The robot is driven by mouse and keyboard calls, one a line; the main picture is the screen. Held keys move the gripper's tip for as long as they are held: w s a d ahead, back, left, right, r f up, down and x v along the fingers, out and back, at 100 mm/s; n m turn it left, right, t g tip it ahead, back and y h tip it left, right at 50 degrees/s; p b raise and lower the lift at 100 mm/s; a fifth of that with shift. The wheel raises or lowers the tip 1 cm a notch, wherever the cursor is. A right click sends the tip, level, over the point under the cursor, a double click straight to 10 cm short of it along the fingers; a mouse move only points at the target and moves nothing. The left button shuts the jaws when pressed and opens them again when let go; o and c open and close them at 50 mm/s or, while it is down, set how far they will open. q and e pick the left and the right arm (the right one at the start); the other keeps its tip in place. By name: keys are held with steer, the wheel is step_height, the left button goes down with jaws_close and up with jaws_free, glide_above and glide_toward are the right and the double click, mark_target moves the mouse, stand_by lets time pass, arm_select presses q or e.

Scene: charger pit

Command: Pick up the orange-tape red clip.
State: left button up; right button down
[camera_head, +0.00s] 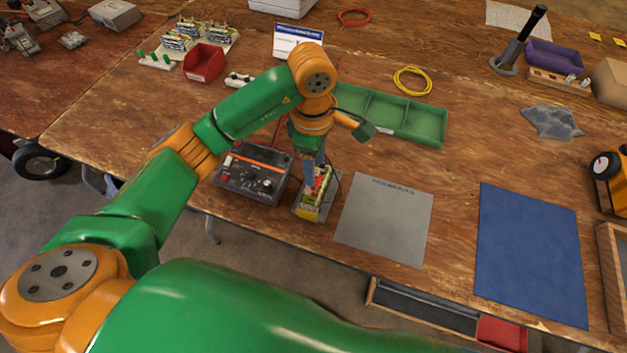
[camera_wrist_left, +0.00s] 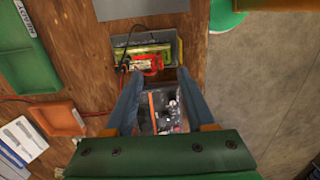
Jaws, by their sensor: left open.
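A red clip (camera_wrist_left: 150,66) lies on a yellow-green battery-like block in a small grey tray (camera_wrist_left: 176,50) in the left wrist view. In the head view the red clip (camera_head: 319,181) shows on the same block (camera_head: 312,207), next to the charger. I cannot make out orange tape on it. A black clip and cable (camera_wrist_left: 124,62) lie beside it. My left gripper (camera_head: 314,172) is low over the tray, pointing down. In the wrist view its two fingers (camera_wrist_left: 160,84) are apart, with the red clip just beyond their tips. My right gripper is not in view.
The charger box (camera_head: 252,174) stands just left of the tray. A grey mat (camera_head: 385,220) lies to its right and a blue mat (camera_head: 530,255) further right. A green divided tray (camera_head: 425,124) is behind. The table's front edge is close.

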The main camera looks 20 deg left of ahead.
arm_select(q)
steer(key=f, duration=0.2)
steer(key=f+p, duration=0.1)
steer(key=f, duration=0.3)
steer(key=shift+w+a+f+p, duration=0.15)
steer(key=shift+w+a+p, duration=0.1)
steer(key=shift+p, duration=0.1)
steer(key=shift+f, duration=0.25)
jaws_close()
